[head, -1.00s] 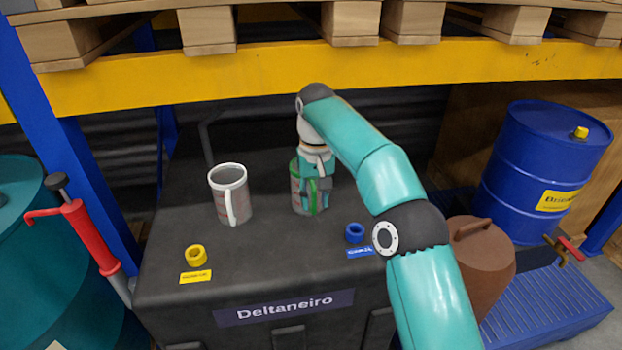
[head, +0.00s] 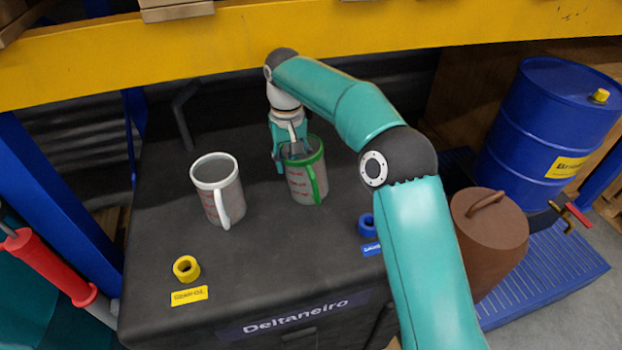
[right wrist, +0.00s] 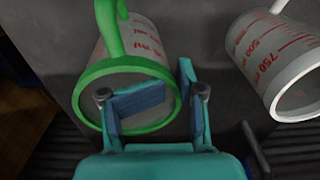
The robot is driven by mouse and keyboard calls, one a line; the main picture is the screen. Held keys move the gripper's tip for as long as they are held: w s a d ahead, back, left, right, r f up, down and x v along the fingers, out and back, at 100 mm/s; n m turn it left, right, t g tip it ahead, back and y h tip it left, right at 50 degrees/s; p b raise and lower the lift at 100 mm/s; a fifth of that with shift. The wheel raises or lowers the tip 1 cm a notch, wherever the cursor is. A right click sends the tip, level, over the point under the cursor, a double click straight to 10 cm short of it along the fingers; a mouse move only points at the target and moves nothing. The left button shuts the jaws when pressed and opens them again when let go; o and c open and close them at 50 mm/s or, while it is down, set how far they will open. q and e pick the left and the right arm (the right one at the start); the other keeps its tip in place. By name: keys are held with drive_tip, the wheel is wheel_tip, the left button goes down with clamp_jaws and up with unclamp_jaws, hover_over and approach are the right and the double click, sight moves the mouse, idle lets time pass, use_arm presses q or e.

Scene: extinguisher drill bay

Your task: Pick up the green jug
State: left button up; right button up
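The green jug (head: 306,182) is a clear measuring jug with a green rim and handle, standing upright on the black cabinet top. Its handle faces the front right in the head view. My right gripper (head: 291,158) is at its far left rim. In the right wrist view, my right gripper (right wrist: 172,90) is open, its fingers apart. One finger reaches over the mouth of the green jug (right wrist: 140,68); the other is outside the rim. Contact with the wall cannot be told. My left gripper is not in view.
A white-rimmed jug (head: 217,190) stands to the left of the green one. A yellow ring (head: 186,268) and a blue ring (head: 367,225) lie near the cabinet's front. A yellow beam (head: 230,55) crosses above the back. A brown can (head: 490,235) stands at the right.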

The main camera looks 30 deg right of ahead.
sight(293, 177)
drive_tip(key=shift+w+d+f, duration=0.1)
drive_tip(key=shift+w+f, duration=0.15)
drive_tip(key=shift+f, duration=0.45)
drive_tip(key=shift+s+d+f, duration=0.1)
drive_tip(key=shift+s+f, duration=0.1)
drive_tip(key=shift+f, duration=0.3)
wheel_tip(293, 177, down, 4)
drive_tip(key=shift+w+r, duration=0.15)
clamp_jaws()
drive_tip(key=shift+r, duration=0.1)
